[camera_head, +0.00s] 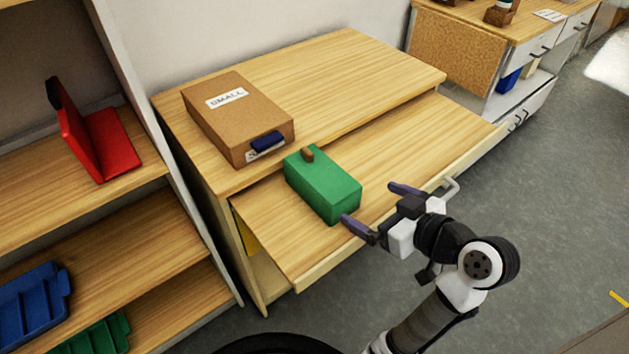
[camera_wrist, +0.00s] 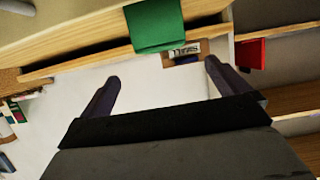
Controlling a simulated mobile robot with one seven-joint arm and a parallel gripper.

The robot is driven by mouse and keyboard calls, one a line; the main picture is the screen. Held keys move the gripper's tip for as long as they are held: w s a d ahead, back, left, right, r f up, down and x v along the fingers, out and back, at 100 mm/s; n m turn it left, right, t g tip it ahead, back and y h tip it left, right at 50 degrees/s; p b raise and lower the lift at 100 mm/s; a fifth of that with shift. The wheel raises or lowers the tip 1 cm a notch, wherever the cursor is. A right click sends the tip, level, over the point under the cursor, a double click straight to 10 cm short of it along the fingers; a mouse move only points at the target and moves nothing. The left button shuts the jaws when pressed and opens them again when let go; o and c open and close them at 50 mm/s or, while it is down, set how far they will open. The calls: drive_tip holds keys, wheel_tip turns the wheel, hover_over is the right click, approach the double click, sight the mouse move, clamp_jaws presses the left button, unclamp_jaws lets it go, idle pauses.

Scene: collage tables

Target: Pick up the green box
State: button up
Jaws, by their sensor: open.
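In the wrist view the green box (camera_wrist: 155,25) shows at the top centre, beyond the fingertips. My gripper (camera_head: 374,207) is open and empty, just to the right of the green box, with its fingers pointing left. One finger is close to the box's near right corner; I cannot tell if they touch. In the wrist view both fingers of my gripper (camera_wrist: 163,70) are spread apart with nothing between them.
A brown cardboard box (camera_head: 240,120) labelled "SMALL" stands on the upper tabletop (camera_head: 350,62), behind the green box. A shelf on the left holds a red bookend-like object (camera_head: 100,140), a blue bin (camera_head: 32,300) and a green bin (camera_head: 95,338). Grey floor lies at right.

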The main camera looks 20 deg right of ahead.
sight(337, 187)
drive_tip(key=x, duration=0.5)
drive_tip(key=p+x, duration=0.1)
drive_tip(key=x, duration=0.1)
drive_tip(key=shift+w+a+f, duration=0.1)
drive_tip(key=shift+w+f, duration=0.1)
drive_tip(key=shift+f, duration=0.25)
drive_tip(key=shift+p+x, duration=0.9)
drive_tip(key=shift+x, duration=1.85)
drive_tip(key=shift+a+r, duration=0.1)
drive_tip(key=shift+r, duration=0.05)
drive_tip(key=shift+c, duration=0.4)
drive_tip(key=c, duration=1)
